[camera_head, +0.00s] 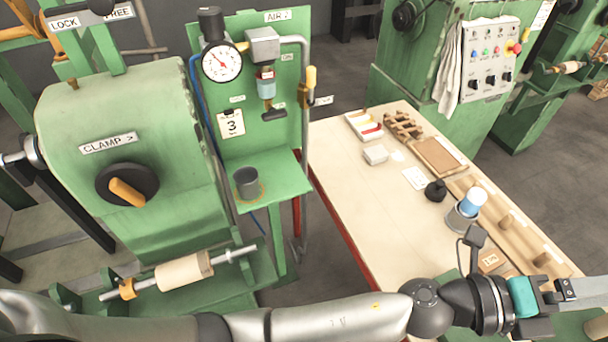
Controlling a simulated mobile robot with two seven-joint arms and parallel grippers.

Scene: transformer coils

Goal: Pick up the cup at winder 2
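A dark grey cup (247,182) stands upright on a small green shelf (276,184) below the air gauge panel, inside a faint orange ring mark. The panel's top label seems to read "AIR 2", and the winder (130,160) to its left carries a "CLAMP" label. My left arm crosses the bottom of the view from the left. Its gripper (574,292) is at the lower right, over the bench's near end and far from the cup. Its fingertips run toward the right edge, so I cannot tell whether they are apart. My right gripper is not in view.
A pale bench (345,155) holds trays, a wooden rack, a small black pot (436,191) and a blue-and-white cylinder (470,203). A pipe with an orange handle (310,78) stands right of the shelf.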

